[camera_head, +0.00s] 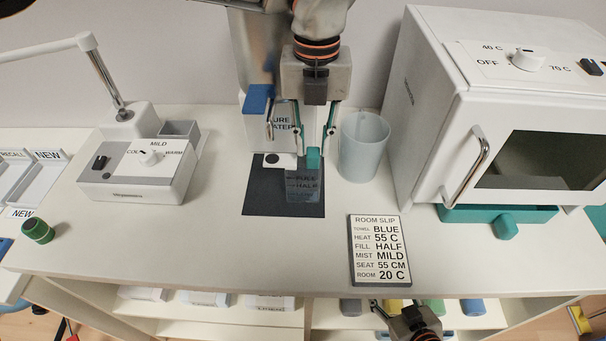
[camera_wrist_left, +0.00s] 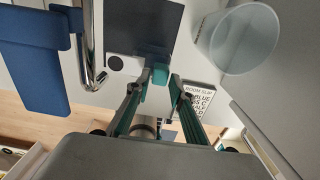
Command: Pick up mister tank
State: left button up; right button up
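The mister tank (camera_head: 303,188) is a small see-through grey box with FULL and HALF marks and a teal top (camera_head: 314,158). It stands on a dark mat (camera_head: 262,198) under the water dispenser. My left gripper (camera_head: 315,148) points down over it, its fingers spread around the teal top. In the left wrist view the teal top (camera_wrist_left: 158,76) lies between the fingertips (camera_wrist_left: 158,84); I cannot tell whether they touch it. My right gripper (camera_head: 415,322) is at the lower edge, in front of the counter, partly cut off.
The water dispenser (camera_head: 256,130) with a blue lever stands behind the tank. A translucent cup (camera_head: 364,147) is close on the right. A room slip card (camera_head: 379,250) lies in front. A white cabinet (camera_head: 430,110) stands right, a mist control box (camera_head: 138,172) left.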

aim_at(313, 151)
pick_arm(q)
jog(key=shift+f, duration=1.55)
pick_arm(e)
jog(key=shift+r, duration=0.25)
pick_arm(q)
jog(key=shift+c, duration=0.3)
grip_shut()
jog(key=shift+r, duration=0.15)
